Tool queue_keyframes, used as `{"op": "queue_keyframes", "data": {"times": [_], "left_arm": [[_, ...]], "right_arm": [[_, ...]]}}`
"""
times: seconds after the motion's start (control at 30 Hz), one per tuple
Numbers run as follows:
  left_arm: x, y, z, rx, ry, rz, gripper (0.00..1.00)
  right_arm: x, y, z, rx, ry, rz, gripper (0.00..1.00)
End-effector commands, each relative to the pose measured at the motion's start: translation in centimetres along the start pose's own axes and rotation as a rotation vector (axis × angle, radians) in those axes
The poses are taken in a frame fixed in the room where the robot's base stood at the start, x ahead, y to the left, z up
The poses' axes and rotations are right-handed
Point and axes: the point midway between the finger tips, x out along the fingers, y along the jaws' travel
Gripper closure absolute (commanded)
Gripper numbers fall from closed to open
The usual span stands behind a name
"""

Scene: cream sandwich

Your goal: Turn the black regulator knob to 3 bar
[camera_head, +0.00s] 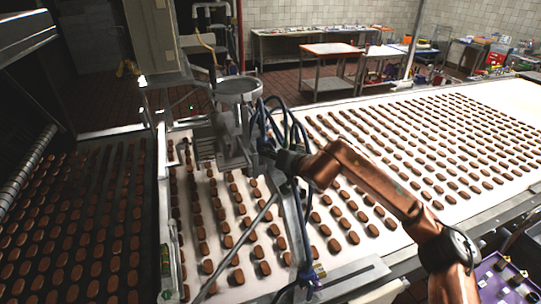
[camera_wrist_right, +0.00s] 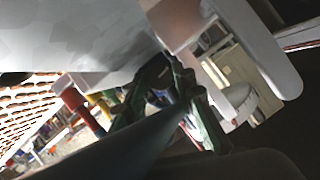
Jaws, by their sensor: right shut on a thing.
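My right gripper (camera_head: 266,146) reaches in on the copper arm to the grey machine frame (camera_head: 235,130) over the conveyor, among blue hoses. In the right wrist view its dark green fingers (camera_wrist_right: 158,82) point up under a pale metal body (camera_wrist_right: 75,35). They are shut on a small dark piece, the black regulator knob, which is shadowed and mostly hidden between the fingertips. No gauge or scale reading can be made out, so the knob's setting does not show. My left gripper is in neither view.
Rows of brown biscuits lie on the white conveyor belt (camera_head: 330,262) and on a dark belt (camera_head: 75,215) at left. Blue hoses (camera_head: 290,112) and slanted metal bars crowd the gripper. A purple tray (camera_head: 500,282) is at lower right. Tables stand behind.

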Motion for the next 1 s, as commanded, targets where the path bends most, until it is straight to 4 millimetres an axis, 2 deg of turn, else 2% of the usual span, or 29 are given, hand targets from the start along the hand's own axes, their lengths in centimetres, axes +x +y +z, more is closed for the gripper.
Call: {"op": "queue_keyframes", "data": {"times": [0.07,0.1,0.33,0.67,0.77,1.0], "left_arm": [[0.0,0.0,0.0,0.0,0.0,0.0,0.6],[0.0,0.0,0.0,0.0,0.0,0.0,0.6],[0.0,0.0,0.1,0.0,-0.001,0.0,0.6],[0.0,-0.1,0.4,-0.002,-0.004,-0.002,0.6],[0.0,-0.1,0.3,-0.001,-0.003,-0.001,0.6],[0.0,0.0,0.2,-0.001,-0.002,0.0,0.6]], "right_arm": [[0.0,0.0,0.0,0.0,-0.001,0.001,1.0],[0.0,0.0,0.0,0.0,-0.001,0.001,0.74],[0.0,0.0,0.0,-0.001,0.0,0.001,0.58],[-0.3,0.0,-0.1,-0.002,0.001,0.001,0.58],[-1.4,0.1,-0.1,-0.003,0.002,0.001,0.58],[-6.2,0.1,-0.1,-0.005,0.003,0.001,0.58]]}}
